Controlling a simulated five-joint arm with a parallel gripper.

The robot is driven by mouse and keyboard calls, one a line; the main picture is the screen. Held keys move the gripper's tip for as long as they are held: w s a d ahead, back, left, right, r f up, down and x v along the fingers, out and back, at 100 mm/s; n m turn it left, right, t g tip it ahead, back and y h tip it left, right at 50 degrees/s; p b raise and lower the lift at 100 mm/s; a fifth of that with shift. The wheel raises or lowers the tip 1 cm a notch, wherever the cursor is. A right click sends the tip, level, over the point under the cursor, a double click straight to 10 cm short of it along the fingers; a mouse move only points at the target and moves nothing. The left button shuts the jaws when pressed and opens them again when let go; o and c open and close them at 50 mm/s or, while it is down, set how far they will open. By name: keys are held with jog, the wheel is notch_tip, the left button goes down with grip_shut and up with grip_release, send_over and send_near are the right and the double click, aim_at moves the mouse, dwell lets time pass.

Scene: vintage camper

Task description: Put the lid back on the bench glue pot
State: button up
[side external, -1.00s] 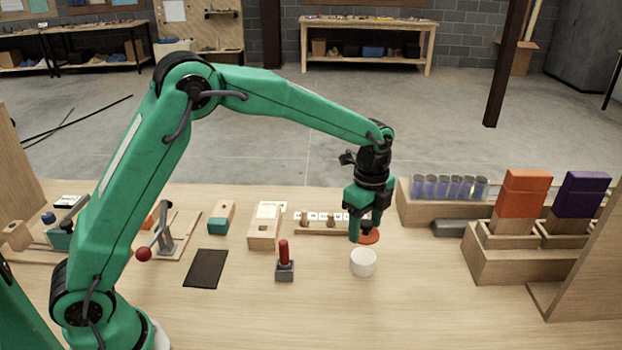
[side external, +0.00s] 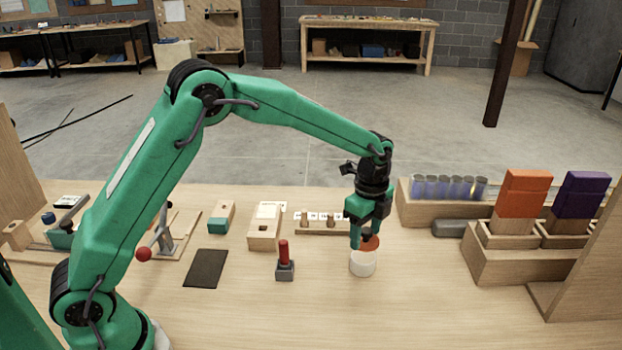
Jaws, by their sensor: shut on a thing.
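The glue pot (side external: 362,265) is a small white round pot standing upright on the bench. The lid (side external: 371,243) is an orange disc, partly hidden by a finger of my gripper. My gripper (side external: 363,236) points down and is shut on the lid, holding it over the back part of the pot. In the picture the lid sits slightly right of the pot's middle. I cannot tell whether the lid touches the rim.
A red-handled tool in a grey block (side external: 284,263) stands left of the pot. Behind are a wooden rack with pegs (side external: 325,229) and a row of clear tubes (side external: 449,188). A wooden stand with orange and purple blocks (side external: 525,262) is at right. The bench front is clear.

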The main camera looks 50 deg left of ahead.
aim_at(365, 240)
jog(key=shift+f, duration=1.8)
jog(key=shift+f, duration=0.15)
dwell(1.1)
jog(key=o, duration=1.5)
jog(key=shift+c, duration=0.2)
jog(key=shift+r, duration=3.5)
grip_shut()
